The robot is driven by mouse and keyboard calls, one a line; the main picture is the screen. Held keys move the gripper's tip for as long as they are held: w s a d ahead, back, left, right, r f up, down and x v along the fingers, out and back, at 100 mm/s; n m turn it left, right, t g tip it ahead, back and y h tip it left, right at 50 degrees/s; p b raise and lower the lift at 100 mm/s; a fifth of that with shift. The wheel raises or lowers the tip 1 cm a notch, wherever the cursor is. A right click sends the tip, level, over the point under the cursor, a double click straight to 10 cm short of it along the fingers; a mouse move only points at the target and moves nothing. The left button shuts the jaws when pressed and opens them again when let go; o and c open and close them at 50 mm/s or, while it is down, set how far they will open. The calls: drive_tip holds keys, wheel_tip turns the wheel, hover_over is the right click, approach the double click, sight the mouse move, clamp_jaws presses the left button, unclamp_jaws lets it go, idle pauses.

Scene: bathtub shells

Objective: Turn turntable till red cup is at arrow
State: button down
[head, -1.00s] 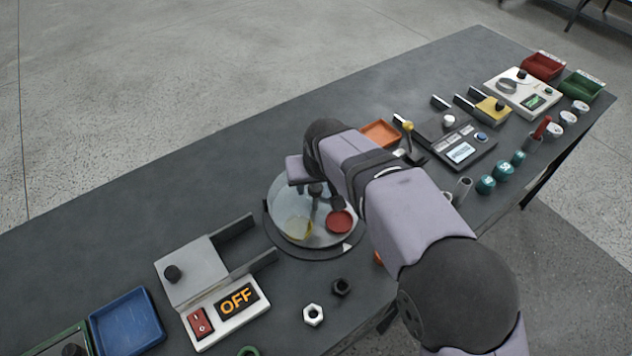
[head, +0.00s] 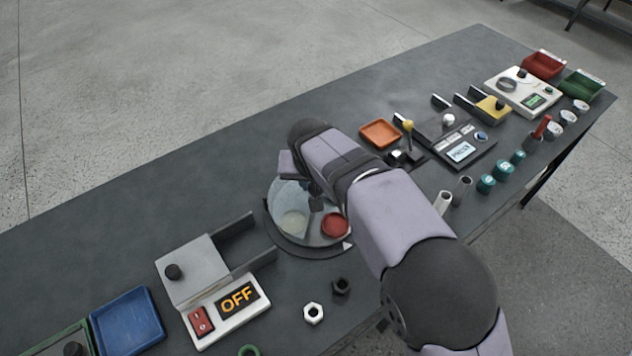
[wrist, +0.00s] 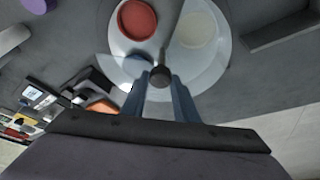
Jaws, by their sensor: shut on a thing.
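The turntable (head: 313,235) is a round, pale clear disc on a dark base, partly hidden by my arm in the head view. A red cup (head: 335,224) sits on its front right part, close to the white arrow (head: 348,245) on the base rim. Exact alignment is hard to tell. A pale cream cup (head: 293,222) sits to its left. In the wrist view the red cup (wrist: 138,18) and cream cup (wrist: 197,30) lie beyond the fingers, with a blue patch (wrist: 138,73) at the left. My gripper (wrist: 160,82) is shut on the dark centre knob (wrist: 160,76).
A grey fixture with an OFF display (head: 237,300) stands left of the turntable. A black nut (head: 341,286) and a white nut (head: 313,313) lie in front. An orange tray (head: 380,133) and a device with a screen (head: 461,152) are to the right.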

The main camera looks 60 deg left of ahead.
drive_tip(key=shift+m, duration=0.5)
drive_tip(key=c, duration=1.4)
unclamp_jaws()
drive_tip(key=b+v, duration=0.1)
drive_tip(key=v, duration=0.6)
drive_tip(key=shift+s+r+b, duration=0.15)
drive_tip(key=shift+r+b, duration=0.05)
drive_tip(key=shift+b, duration=0.1)
